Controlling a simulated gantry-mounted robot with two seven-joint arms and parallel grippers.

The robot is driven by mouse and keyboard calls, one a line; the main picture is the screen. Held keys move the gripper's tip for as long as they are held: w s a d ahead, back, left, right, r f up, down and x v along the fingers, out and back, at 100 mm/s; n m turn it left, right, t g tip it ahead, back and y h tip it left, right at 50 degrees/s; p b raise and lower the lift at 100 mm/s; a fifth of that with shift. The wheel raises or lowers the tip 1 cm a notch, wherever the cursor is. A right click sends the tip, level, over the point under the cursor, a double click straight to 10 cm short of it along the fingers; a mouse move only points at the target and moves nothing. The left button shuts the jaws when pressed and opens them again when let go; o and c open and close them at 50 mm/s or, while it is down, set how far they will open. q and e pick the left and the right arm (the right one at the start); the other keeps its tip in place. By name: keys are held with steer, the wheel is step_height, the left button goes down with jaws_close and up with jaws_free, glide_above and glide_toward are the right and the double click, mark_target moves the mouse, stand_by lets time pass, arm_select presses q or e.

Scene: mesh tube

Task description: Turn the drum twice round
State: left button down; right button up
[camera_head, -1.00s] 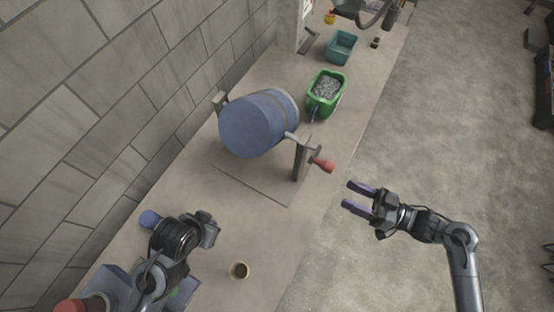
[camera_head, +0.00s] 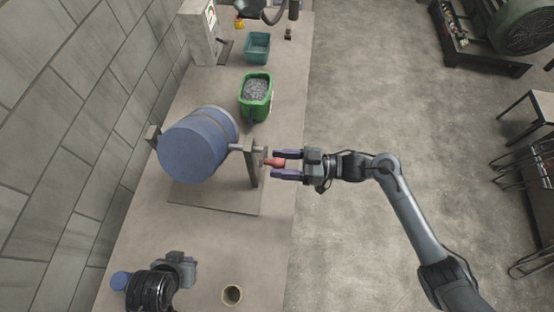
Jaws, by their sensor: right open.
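The blue drum (camera_head: 192,148) lies on its side in a stand on the bench at the left. Its axle runs right through a grey upright post (camera_head: 253,168) to a crank with a red handle (camera_head: 274,162). My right gripper (camera_head: 276,164) is open, with its two purple fingers on either side of the red handle. I cannot tell whether the fingers touch it. My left gripper (camera_head: 178,268) is low at the left over the bench, seen from above, and its fingers do not show clearly.
A green tub of grey pellets (camera_head: 257,96) stands behind the drum, with a teal bin (camera_head: 257,47) beyond. A small cup (camera_head: 232,295) stands at the bench's front. A block wall (camera_head: 60,130) borders the left. Open floor (camera_head: 380,100) lies right of the bench.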

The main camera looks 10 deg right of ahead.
steer(key=shift+w+a, duration=0.15)
steer(key=shift+a, duration=0.55)
jaws_close()
